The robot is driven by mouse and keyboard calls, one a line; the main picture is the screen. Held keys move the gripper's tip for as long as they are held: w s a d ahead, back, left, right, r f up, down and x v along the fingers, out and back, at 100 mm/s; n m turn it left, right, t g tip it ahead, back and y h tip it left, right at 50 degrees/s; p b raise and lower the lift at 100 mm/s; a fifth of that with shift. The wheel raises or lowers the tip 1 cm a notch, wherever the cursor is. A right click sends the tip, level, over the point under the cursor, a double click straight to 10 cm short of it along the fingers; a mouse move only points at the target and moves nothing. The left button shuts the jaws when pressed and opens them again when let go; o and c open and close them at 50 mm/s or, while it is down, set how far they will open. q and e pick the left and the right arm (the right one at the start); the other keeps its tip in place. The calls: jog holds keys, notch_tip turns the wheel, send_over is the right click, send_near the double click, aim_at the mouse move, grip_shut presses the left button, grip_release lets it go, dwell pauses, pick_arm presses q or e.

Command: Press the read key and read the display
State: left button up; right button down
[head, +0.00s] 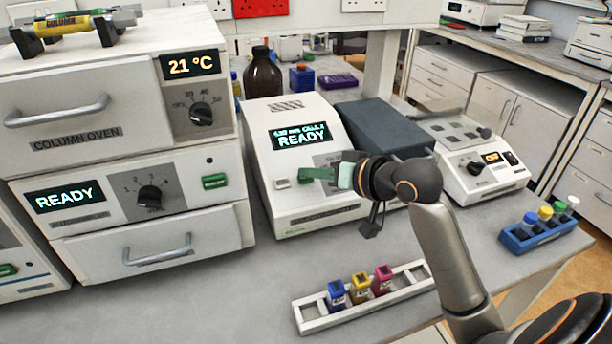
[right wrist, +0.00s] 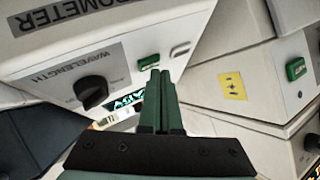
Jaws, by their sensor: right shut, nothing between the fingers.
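The white photometer-like instrument (head: 312,211) stands mid-bench. Its dark display (head: 299,136) shows READY in large letters, with a small upper line hard to read. My right gripper (head: 304,174) is shut and empty, its fingertips over the instrument's front panel. In the right wrist view the shut fingers (right wrist: 158,74) point at a green key (right wrist: 148,62), their tips at or just short of it; I cannot tell if they touch. A pale key (right wrist: 180,50) sits beside it, also in the head view (head: 282,183). The wavelength knob (right wrist: 92,92) is nearby. My left gripper is not in view.
A column oven (head: 85,100) reading 21 °C and an autosampler-like unit (head: 215,219) reading READY stand at left. A white rack (head: 312,318) with blue, yellow and magenta cuvettes lies in front. A brown bottle (head: 262,75) stands behind. A blue rack (head: 545,236) is at right.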

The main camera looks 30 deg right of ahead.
dwell(0.4)
jog(key=shift+w+f, duration=0.15)
jog(key=shift+f, duration=0.25)
dwell(0.4)
jog(key=shift+s+r+p, duration=0.35)
jog(key=shift+r+p, duration=0.45)
jog(key=shift+p, duration=0.25)
jog(key=r+p, duration=0.1)
jog(key=s+r+p, duration=0.1)
jog(key=r+p, duration=0.1)
jog(key=s+r+p, duration=0.1)
jog(key=p, duration=0.1)
jog(key=shift+a+r, duration=0.25)
jog(key=shift+a, duration=0.05)
